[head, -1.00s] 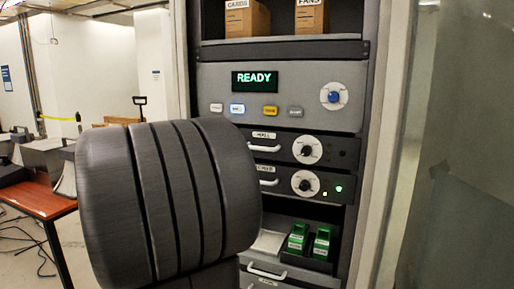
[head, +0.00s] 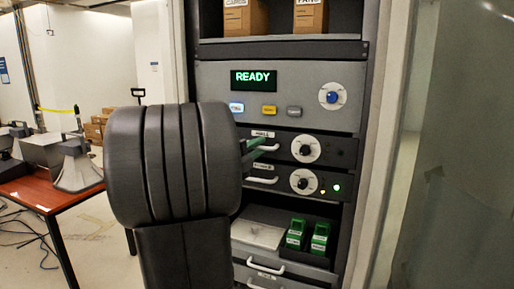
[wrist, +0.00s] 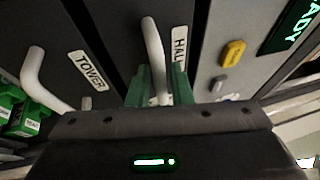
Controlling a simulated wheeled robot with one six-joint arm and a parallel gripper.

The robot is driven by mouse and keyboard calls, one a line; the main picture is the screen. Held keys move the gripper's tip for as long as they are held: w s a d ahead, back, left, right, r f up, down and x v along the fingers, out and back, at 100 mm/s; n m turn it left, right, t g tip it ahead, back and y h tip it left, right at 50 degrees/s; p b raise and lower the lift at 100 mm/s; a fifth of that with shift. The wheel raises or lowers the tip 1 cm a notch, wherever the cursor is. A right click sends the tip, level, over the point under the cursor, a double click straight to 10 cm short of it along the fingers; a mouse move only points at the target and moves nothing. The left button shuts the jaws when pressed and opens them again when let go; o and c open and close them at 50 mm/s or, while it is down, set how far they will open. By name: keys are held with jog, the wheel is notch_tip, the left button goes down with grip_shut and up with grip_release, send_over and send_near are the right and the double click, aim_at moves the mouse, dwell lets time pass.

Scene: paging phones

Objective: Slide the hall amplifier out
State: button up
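The hall amplifier (head: 325,149) is a dark rack unit with a HALL label, a white-ringed knob and a pale handle; it sits flush in the rack, its lamp dark. In the wrist view its white handle (wrist: 153,45) runs between the green fingers of my gripper (wrist: 160,88). The fingers stand apart, with a gap visible on the right of the handle. In the head view my gripper (head: 256,149) reaches the left side of the hall unit, partly hidden behind my arm.
The tower amplifier (head: 325,178) sits directly below, with its own handle (wrist: 42,82) and a lit green lamp. Above is a panel reading READY (head: 254,78) with buttons. Green battery-like blocks (head: 320,238) stand in a lower tray. A glass door (head: 455,150) is at the right.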

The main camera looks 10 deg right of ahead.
grip_shut()
jog(key=s+a+b, duration=0.2)
jog(key=s+a, duration=0.3)
jog(key=s, duration=0.3)
jog(key=shift+a, duration=0.25)
grip_release()
jog(key=shift+b, duration=0.3)
jog(key=b+v, duration=0.3)
jog(key=v, duration=1)
jog(key=shift+s+a, duration=0.2)
jog(key=shift+a, duration=0.05)
jog(key=shift+d+f, duration=0.1)
jog(key=p+x, duration=0.3)
jog(key=x, duration=1)
jog(key=shift+w+d, duration=0.2)
jog(key=shift+w, duration=0.05)
